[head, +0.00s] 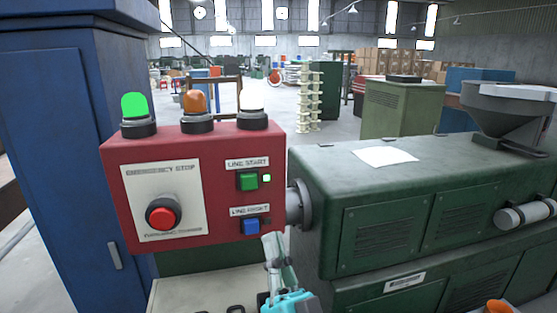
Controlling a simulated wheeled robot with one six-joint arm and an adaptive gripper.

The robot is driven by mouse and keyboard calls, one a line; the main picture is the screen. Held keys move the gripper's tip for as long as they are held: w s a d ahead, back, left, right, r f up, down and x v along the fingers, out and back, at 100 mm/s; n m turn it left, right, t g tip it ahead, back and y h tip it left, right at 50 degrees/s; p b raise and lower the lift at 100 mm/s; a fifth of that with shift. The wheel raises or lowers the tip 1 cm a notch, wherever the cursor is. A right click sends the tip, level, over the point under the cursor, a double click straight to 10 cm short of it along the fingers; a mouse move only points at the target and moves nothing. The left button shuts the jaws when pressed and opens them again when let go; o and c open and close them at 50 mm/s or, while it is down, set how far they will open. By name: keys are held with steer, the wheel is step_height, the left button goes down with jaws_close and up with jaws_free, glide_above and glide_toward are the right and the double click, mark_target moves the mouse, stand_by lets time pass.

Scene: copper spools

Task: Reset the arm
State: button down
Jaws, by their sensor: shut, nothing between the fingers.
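My gripper (270,240) shows at the bottom centre, with pale fingers pointing up and a cyan part below. Its fingers are shut and empty. The tips are just below and to the right of a blue button (251,226) on a red control box (190,143); I cannot tell whether they touch the box. The label above the blue button is hard to read. A green button (248,181) marked LINE START sits above it, with a small lit green light (267,178) beside it. A red emergency stop button (163,214) is on the left plate.
Green (134,106), orange (194,103) and white (252,96) lamps top the box; green and white look bright. A blue cabinet (50,120) stands left. A green machine (400,210) fills the right, with a paper sheet (386,157) on top.

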steer(key=s+d+f+n+g+h, duration=0.15)
steer(key=s+d+f, duration=0.25)
steer(key=f, duration=0.4)
steer(key=s+d+f+g+h, duration=0.1)
steer(key=s+d+f+h, duration=0.1)
steer(key=s+d+f, duration=0.45)
steer(key=s+d+f+g+h, duration=0.2)
steer(key=s+f, duration=0.1)
steer(key=f, duration=0.7)
steer(key=s+d+f+g+h, duration=0.1)
steer(key=s+d+f, duration=0.1)
steer(key=s, duration=0.6)
steer(key=s+d+f+g+h, duration=0.1)
steer(key=s+d+f+g, duration=0.1)
steer(key=s, duration=0.6)
steer(key=s+d+f+g+h, duration=0.2)
steer(key=s+d+f, duration=0.2)
steer(key=s, duration=0.3)
steer(key=shift+s+f+n, duration=0.3)
steer(key=shift+s+n, duration=0.1)
steer(key=shift+n, duration=0.05)
steer(key=shift+d, duration=0.1)
